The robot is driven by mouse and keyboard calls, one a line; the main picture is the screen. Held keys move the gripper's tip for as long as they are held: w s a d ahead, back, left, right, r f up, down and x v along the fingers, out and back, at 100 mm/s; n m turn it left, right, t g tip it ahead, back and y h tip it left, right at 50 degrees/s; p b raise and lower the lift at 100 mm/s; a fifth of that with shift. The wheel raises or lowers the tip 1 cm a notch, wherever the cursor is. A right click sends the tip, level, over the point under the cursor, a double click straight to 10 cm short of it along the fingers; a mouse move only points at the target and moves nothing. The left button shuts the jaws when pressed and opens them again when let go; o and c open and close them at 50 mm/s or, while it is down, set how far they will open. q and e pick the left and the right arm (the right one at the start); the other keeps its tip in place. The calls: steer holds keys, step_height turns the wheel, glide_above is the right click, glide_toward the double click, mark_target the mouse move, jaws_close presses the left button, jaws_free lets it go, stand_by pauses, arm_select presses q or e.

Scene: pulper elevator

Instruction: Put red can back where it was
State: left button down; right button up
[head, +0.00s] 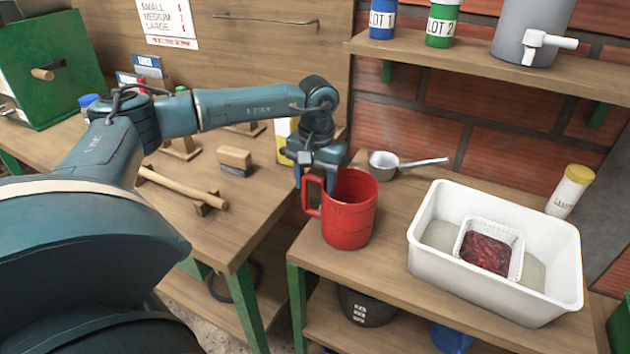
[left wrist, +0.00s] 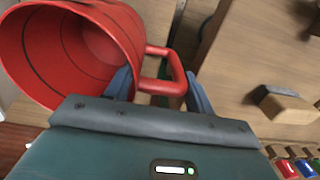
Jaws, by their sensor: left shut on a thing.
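The red can (head: 349,212) is a large red mug-shaped vessel with a side handle. In the head view it is upright at the left edge of the right-hand wooden table. I cannot tell whether its base touches the tabletop. My left gripper (head: 316,182) reaches it from the back left and is shut on its handle. In the left wrist view the fingers (left wrist: 160,85) lie on either side of the handle, and the open, empty-looking inside of the red can (left wrist: 85,45) faces the camera. My right gripper is in neither view.
A metal ladle-like pan (head: 384,164) lies behind the red can. A white tub (head: 552,292) with a basket of red fruit stands to its right. A gap separates the two tables. A brush (head: 235,161) and a wooden mallet-like tool (head: 185,188) are on the left table. A shelf overhangs at the back right.

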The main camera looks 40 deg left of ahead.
arm_select(q)
steer(key=c, duration=0.6)
jaws_free()
steer(key=shift+f, duration=0.1)
steer(key=shift+o, duration=0.2)
steer(key=shift+r, duration=0.35)
step_height(320, 180, up, 12)
steer(key=shift+d+f, duration=0.15)
steer(key=shift+w, duration=0.1)
